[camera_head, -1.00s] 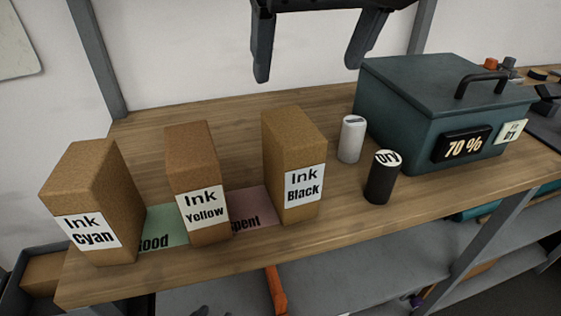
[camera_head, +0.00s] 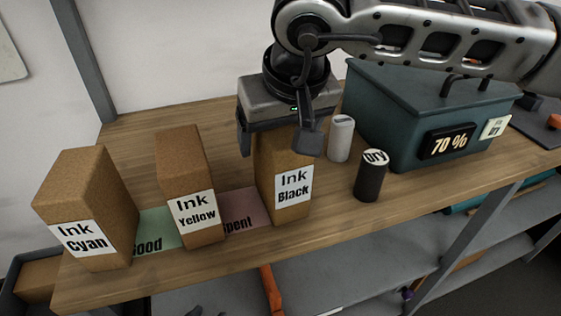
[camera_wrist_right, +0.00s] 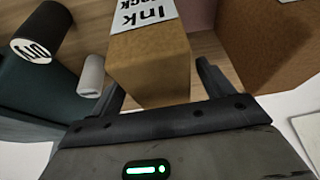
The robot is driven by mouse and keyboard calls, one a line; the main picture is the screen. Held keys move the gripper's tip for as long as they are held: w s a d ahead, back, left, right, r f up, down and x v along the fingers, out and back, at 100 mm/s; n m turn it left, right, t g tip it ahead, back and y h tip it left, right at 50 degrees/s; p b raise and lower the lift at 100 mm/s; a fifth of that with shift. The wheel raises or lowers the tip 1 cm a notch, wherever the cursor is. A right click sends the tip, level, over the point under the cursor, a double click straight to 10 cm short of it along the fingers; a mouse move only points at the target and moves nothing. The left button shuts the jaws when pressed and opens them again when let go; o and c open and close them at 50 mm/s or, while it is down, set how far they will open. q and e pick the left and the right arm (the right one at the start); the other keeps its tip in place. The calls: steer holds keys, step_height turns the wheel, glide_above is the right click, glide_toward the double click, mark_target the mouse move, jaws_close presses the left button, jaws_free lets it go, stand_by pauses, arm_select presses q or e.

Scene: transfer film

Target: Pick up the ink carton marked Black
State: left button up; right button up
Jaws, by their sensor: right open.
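The brown ink carton marked Black (camera_head: 292,200) stands upright on the wooden bench, its white label facing me. My right gripper (camera_head: 280,145) is over its top, fingers pointing down, and hides the carton's upper part. In the right wrist view, the Black carton (camera_wrist_right: 150,65) lies between the two fingers of the right gripper (camera_wrist_right: 160,90), which are open with a gap visible beside the carton. The cartons marked Yellow (camera_head: 190,185) and Cyan (camera_head: 85,210) stand to the left. My left gripper is not in view.
A white canister (camera_head: 340,140) and a dark canister marked DRY (camera_head: 371,178) stand just right of the Black carton. Behind them is a teal box (camera_head: 400,125) reading 70 %. A green Good mat (camera_head: 155,232) and a pink Spent mat (camera_head: 243,212) lie between cartons.

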steer(key=shift+f, duration=0.3)
steer(key=shift+f+b, duration=0.25)
steer(key=shift+b, duration=0.25)
stand_by(0.5)
steer(key=shift+w+r, duration=0.1)
jaws_close()
